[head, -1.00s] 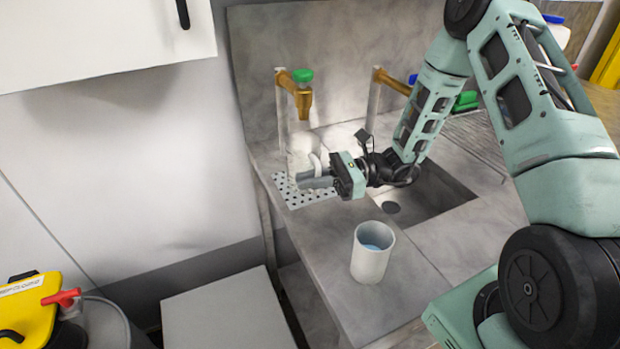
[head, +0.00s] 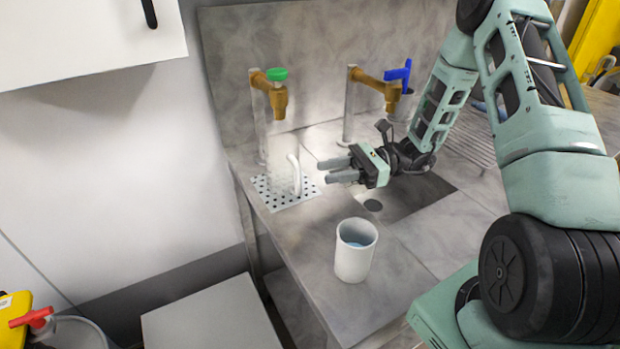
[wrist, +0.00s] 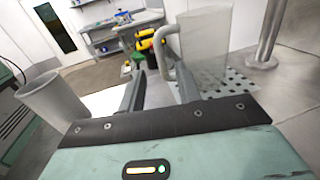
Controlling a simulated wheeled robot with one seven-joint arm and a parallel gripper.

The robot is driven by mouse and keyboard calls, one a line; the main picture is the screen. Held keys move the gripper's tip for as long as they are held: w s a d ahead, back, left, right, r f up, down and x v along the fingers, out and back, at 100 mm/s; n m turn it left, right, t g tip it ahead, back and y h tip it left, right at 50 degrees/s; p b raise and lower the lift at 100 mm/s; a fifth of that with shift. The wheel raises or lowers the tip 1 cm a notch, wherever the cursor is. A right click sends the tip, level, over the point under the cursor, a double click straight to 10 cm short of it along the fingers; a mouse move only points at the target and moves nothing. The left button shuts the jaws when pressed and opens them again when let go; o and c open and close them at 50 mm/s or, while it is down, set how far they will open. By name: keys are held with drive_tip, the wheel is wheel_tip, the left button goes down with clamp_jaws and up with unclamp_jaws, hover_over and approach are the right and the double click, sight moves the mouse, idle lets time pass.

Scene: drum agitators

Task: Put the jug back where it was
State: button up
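The clear jug (head: 281,172) with a white handle (head: 295,174) stands upright on the perforated drain plate (head: 262,188), below the green-handled tap. It is see-through and hard to make out in the head view. My gripper (head: 334,171) is open and empty to the right of the handle, apart from it. In the wrist view the jug (wrist: 204,50) is just beyond the fingers, its handle facing the right-hand finger. The fingertips (wrist: 158,85) hold nothing.
A white cup (head: 355,255) with bluish contents stands on the counter in front. The sink basin (head: 420,195) lies under my wrist. The green-handled tap (head: 272,90) and the blue-handled tap (head: 385,85) rise behind.

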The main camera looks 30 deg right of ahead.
drive_tip(key=shift+v, duration=0.9)
drive_tip(key=s+a+n+g, duration=0.1)
drive_tip(key=a, duration=0.1)
drive_tip(key=s+a+r+n+g+h, duration=0.1)
drive_tip(key=a+n+g, duration=0.1)
drive_tip(key=s+a+r+n+g, duration=0.1)
drive_tip(key=a+g, duration=0.1)
drive_tip(key=shift+a+n+h, duration=0.3)
drive_tip(key=s+a+r+n+h, duration=0.2)
drive_tip(key=s+a+n+h, duration=0.4)
drive_tip(key=s+n, duration=0.3)
drive_tip(key=s+a+r+n+t+h, duration=0.1)
drive_tip(key=s+a+n+h, duration=0.6)
drive_tip(key=n, duration=0.7)
drive_tip(key=s+r+h, duration=0.1)
drive_tip(key=s+h, duration=0.1)
drive_tip(key=s, duration=0.1)
drive_tip(key=shift+s+r+n, duration=0.15)
drive_tip(key=shift+r+n, duration=0.1)
drive_tip(key=shift+n, duration=0.05)
drive_tip(key=shift+a, duration=0.1)
